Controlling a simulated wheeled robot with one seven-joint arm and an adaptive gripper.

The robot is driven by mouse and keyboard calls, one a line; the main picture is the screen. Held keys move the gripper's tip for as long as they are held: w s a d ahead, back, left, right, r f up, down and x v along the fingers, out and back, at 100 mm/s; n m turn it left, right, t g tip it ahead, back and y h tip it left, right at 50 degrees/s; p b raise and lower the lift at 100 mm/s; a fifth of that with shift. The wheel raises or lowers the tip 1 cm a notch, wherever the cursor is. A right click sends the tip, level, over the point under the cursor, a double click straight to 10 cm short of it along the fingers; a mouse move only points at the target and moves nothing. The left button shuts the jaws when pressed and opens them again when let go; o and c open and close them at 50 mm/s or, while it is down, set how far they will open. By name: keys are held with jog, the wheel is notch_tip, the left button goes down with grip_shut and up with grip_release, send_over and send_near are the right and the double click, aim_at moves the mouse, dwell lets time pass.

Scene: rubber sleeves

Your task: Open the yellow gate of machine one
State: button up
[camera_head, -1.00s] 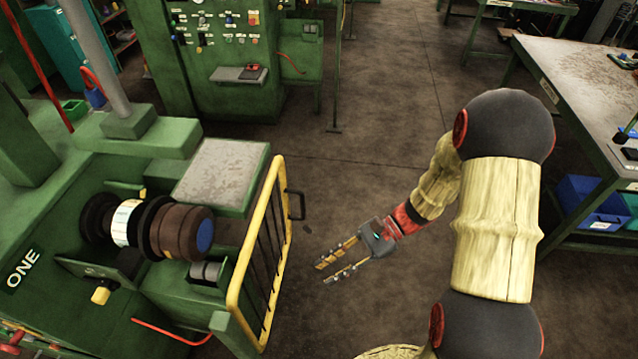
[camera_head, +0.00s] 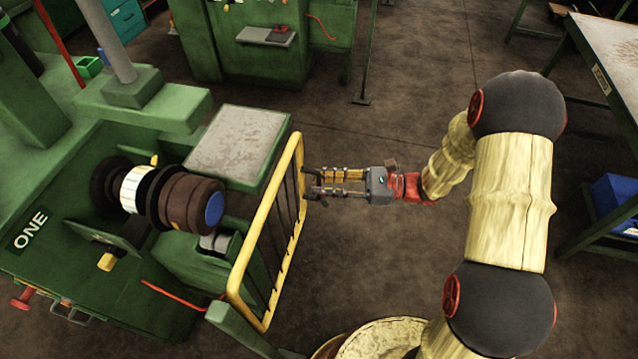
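The yellow gate (camera_head: 268,241) is a tubular frame with dark bars. It stands upright and closed along the right side of the green machine marked ONE (camera_head: 30,230). My gripper (camera_head: 312,184) is to the right of the gate, level, with its fingers pointing left at the gate's upper far part. The two fingers are apart, and their tips are at or very near the gate's dark handle. The handle is mostly hidden by the fingertips, so I cannot tell whether they touch it.
The machine carries a roller with dark and white rings (camera_head: 160,200) and a grey plate (camera_head: 238,146). Another green machine (camera_head: 255,60) stands behind. A worktable (camera_head: 600,50) and a blue bin (camera_head: 615,200) are at the right. The floor between gate and table is clear apart from my arm.

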jog(key=shift+a, duration=0.7)
jog(key=c, duration=0.3)
grip_shut()
